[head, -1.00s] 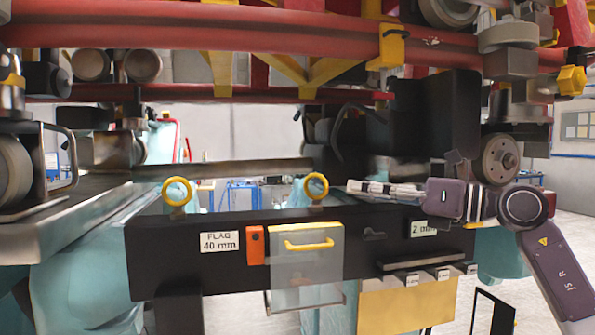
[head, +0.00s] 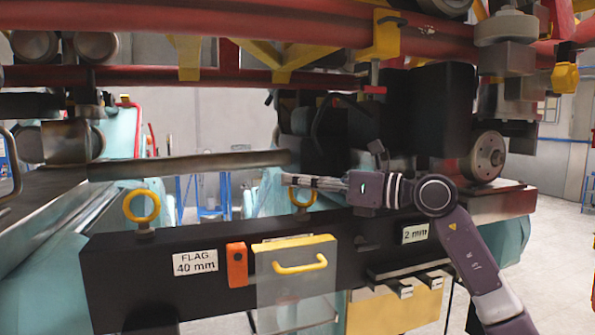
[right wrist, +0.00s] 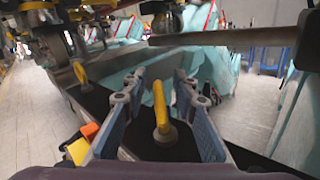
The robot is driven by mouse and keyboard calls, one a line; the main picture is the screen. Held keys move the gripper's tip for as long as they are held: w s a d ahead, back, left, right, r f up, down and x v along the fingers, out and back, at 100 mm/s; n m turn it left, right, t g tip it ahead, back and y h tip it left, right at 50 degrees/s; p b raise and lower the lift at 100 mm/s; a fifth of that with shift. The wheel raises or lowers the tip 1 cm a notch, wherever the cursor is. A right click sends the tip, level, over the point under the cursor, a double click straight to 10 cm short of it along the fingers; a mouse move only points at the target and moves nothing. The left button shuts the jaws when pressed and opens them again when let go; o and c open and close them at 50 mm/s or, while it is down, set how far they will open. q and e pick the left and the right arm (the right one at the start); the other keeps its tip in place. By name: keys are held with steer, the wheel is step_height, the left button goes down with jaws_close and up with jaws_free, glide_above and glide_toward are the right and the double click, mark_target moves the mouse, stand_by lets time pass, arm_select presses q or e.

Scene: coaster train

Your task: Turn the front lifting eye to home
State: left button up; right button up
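Two yellow ring-shaped lifting eyes stand on a black beam (head: 215,285). The left lifting eye (head: 141,207) is free and shows its open ring in the head view. The right lifting eye (head: 303,198) is partly hidden by my right gripper (head: 286,180), which reaches in from the right at the ring's top. In the right wrist view this eye (right wrist: 161,105) appears nearly edge-on between the fingers of my right gripper (right wrist: 160,80). The fingers are open, with a gap on both sides of the ring. I cannot tell which eye is the front one. My left gripper is not in view.
The beam carries a "FLAG 40 mm" label (head: 195,262), an orange block (head: 237,265), a clear panel with a yellow handle (head: 300,264) and a "2 mm" label (head: 415,233). Red rails (head: 200,35) and black train parts (head: 445,110) hang close above.

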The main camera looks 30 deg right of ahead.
steer(key=shift+a, duration=0.1)
jaws_close()
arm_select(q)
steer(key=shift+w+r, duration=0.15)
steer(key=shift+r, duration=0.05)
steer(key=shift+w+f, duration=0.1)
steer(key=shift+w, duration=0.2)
arm_select(e)
steer(key=shift+t+h, duration=0.3)
steer(key=shift+h, duration=0.1)
